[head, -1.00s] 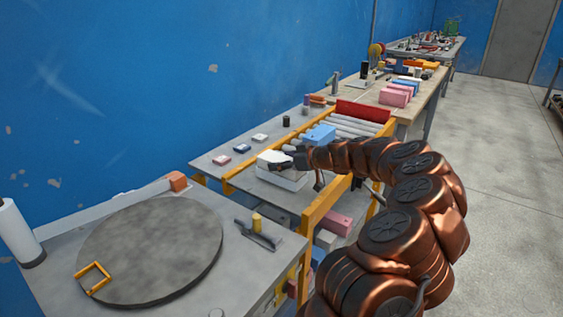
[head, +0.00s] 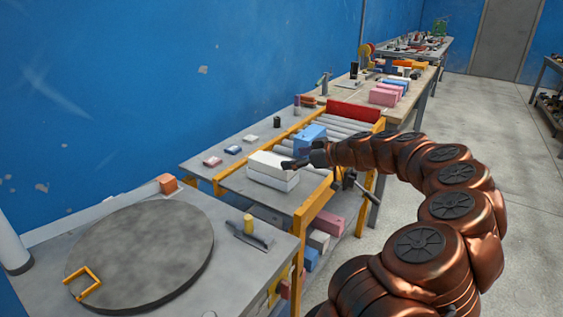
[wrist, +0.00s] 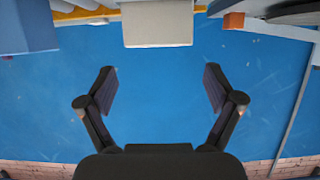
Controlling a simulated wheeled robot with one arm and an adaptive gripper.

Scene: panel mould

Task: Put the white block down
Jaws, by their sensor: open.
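A white block (head: 274,161) lies on top of another pale block (head: 272,180) at the near end of the roller conveyor. The two are stacked roughly flush. My gripper (head: 290,164) is at the right end of the upper white block in the head view; whether it touches is hard to tell there. In the wrist view my gripper (wrist: 160,85) has its fingers spread wide with nothing between them. A white block (wrist: 157,22) shows beyond the fingertips at the top edge, apart from them.
A blue block (head: 309,138) sits on the rollers just behind the stack. A red barrier (head: 354,111) closes the conveyor's far end. Yellow rails (head: 312,205) edge it. A round grey turntable (head: 145,250) stands on the near bench. Several pink blocks (head: 384,96) lie farther back.

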